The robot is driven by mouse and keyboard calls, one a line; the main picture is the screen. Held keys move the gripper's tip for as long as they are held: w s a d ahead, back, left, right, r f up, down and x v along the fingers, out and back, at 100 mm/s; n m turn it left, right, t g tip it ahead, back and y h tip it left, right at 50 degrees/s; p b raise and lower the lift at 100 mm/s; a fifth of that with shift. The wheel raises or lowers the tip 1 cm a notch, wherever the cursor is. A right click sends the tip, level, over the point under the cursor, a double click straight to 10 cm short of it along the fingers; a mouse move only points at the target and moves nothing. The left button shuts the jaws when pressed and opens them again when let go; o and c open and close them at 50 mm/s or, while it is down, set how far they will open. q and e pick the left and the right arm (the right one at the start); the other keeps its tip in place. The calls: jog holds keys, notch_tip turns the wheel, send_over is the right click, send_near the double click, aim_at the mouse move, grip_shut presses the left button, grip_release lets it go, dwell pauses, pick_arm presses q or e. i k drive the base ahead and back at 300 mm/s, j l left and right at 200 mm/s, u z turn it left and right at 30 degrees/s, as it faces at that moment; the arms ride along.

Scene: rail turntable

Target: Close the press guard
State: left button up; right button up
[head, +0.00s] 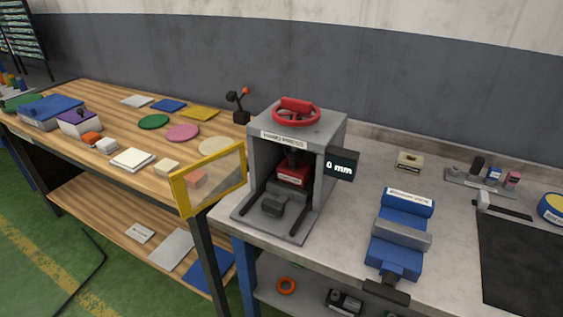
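The grey hand press (338,131) stands on the left part of the grey workbench, with a red handwheel (297,111) on top and a red block (293,173) inside. Its guard (209,180), a clear panel in a yellow frame, stands swung out to the left of the press. The front of the press is uncovered. A small dark display (340,165) at its right side reads "0 mm". Neither of my grippers is in the head view.
A blue vise (402,235) stands right of the press, and a black mat (525,262) lies farther right. A wooden bench (105,113) with coloured discs and plates is on the left. Bare grey benchtop (350,218) lies between press and vise.

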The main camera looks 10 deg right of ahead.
aim_at(177, 182)
jog(key=j+z, duration=0.1)
jog(key=z, duration=0.35)
jog(key=i+j+z, duration=0.1)
jog(key=z, duration=0.35)
jog(key=j+z, duration=0.2)
jog(key=z, duration=0.2)
jog(key=j+z, duration=0.2)
jog(key=j, duration=0.3)
jog(key=j+z, duration=0.15)
jog(key=j, duration=0.35)
jog(key=k+j+z, duration=0.2)
jog(key=j, duration=0.25)
jog(key=j+z, duration=0.15)
jog(key=j, duration=0.35)
jog(key=k+j+z, duration=0.2)
jog(key=j, duration=0.25)
jog(key=k+j, duration=0.55)
